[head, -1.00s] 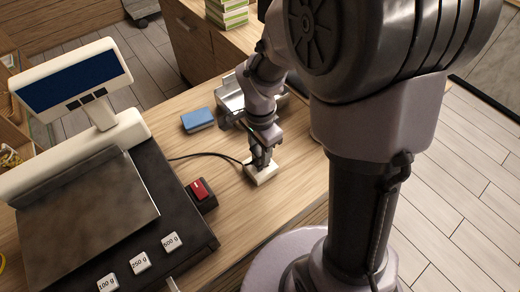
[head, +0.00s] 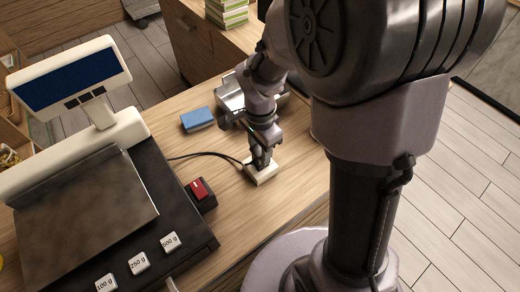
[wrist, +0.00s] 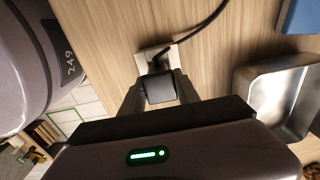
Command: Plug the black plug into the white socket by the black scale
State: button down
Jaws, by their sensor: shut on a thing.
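The black plug (wrist: 158,88) is between the fingers of my gripper (wrist: 160,100) in the wrist view, with its black cord (wrist: 212,20) running off to the upper right. The white socket (wrist: 147,60) lies on the wooden counter right at the plug, partly covered by it. In the head view my gripper (head: 261,163) points down over the white socket (head: 264,175). The plug is mostly hidden there, and I cannot tell how deep it sits in the socket. The black scale (head: 185,230) with its cream display stands to the left.
A red switch (head: 199,190) on a dark box sits between scale and socket. A blue block (head: 197,119) and a metal tray (head: 232,98) lie behind.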

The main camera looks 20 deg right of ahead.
jog(key=shift+f+b, duration=0.85)
jog(key=shift+b, duration=0.15)
dwell(1.7)
jog(key=c, duration=0.8)
grip_release()
notch_tip(320, 180, up, 7)
jog(key=p, duration=0.5)
jog(key=shift+r, duration=0.1)
